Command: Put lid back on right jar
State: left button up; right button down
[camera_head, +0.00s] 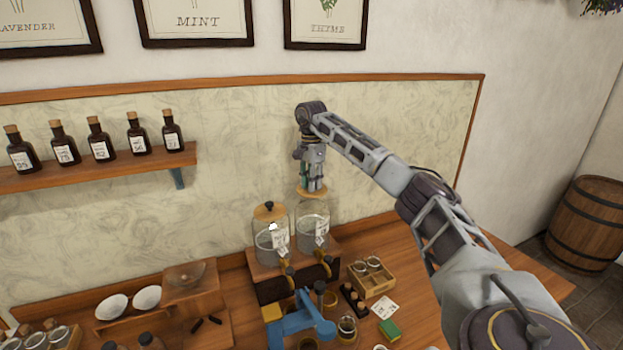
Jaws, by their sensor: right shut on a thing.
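Two glass jars with taps stand side by side on a wooden stand (271,289). The left jar (270,242) wears a wooden lid (268,211) with a dark knob. The right jar (312,238) is clear glass with a paper label. My right gripper (313,186) points down over the right jar and is shut on a round wooden lid (322,193). The lid is at the height of the jar's mouth; I cannot tell whether it touches the rim. The fingers hide the lid's knob. My left gripper is not in view.
A shelf (100,180) with several brown bottles is at the left. A blue device (298,318), a wooden box of small jars (372,279) and a green sponge (389,329) stand in front of the jars. The table's right side is clear.

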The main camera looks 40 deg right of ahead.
jog(key=shift+f, duration=1.85)
jog(key=shift+d+f, duration=0.1)
jog(key=shift+f, duration=0.05)
dwell(1.8)
jog(key=c, duration=0.7)
grip_release()
jog(key=shift+r, duration=3.5)
